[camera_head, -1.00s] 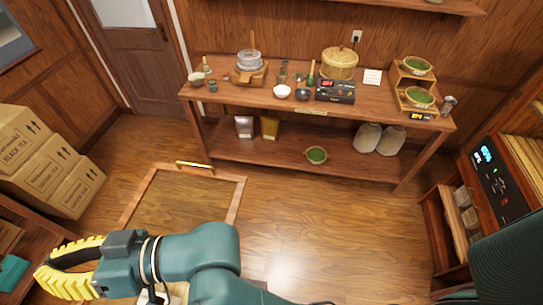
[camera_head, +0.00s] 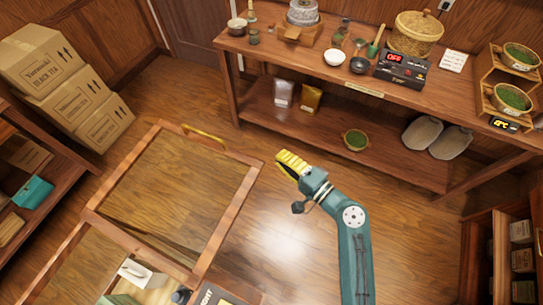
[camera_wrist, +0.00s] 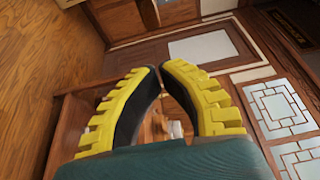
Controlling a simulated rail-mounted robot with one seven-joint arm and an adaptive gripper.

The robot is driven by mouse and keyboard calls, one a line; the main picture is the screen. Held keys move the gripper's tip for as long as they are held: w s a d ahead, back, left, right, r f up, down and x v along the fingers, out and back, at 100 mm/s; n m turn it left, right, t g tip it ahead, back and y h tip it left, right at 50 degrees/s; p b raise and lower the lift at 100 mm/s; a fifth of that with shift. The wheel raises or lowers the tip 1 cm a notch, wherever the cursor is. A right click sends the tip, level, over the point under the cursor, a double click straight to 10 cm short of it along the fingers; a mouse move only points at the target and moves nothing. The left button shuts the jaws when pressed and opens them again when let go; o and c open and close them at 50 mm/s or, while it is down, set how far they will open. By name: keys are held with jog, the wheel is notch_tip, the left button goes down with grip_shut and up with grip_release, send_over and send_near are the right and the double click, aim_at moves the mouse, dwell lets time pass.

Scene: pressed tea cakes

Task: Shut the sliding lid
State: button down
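The sliding lid is a wood-framed glass panel (camera_head: 250,181) with a yellow brass handle (camera_head: 205,136) on its far edge. It lies at the lower left of the head view, reaching out past the wooden case (camera_head: 60,262). The near part of the case is uncovered and shows its contents. My gripper (camera_head: 281,162) is to the right of the lid and handle, apart from both. In the wrist view, its yellow ridged fingers (camera_wrist: 160,68) come together at the tips with nothing held between them.
A long wooden table (camera_head: 300,62) with tea tools stands at the back, with bags and a bowl on its lower shelf. Cardboard boxes (camera_head: 70,95) are stacked at left. Shelves stand at both sides. The floor (camera_head: 275,225) around my gripper is open.

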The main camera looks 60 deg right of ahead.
jog(key=w+a+p, duration=0.1)
jog(key=w+p, duration=0.1)
jog(key=w, duration=0.6)
jog(key=shift+a, duration=0.4)
jog(key=shift+w, duration=0.1)
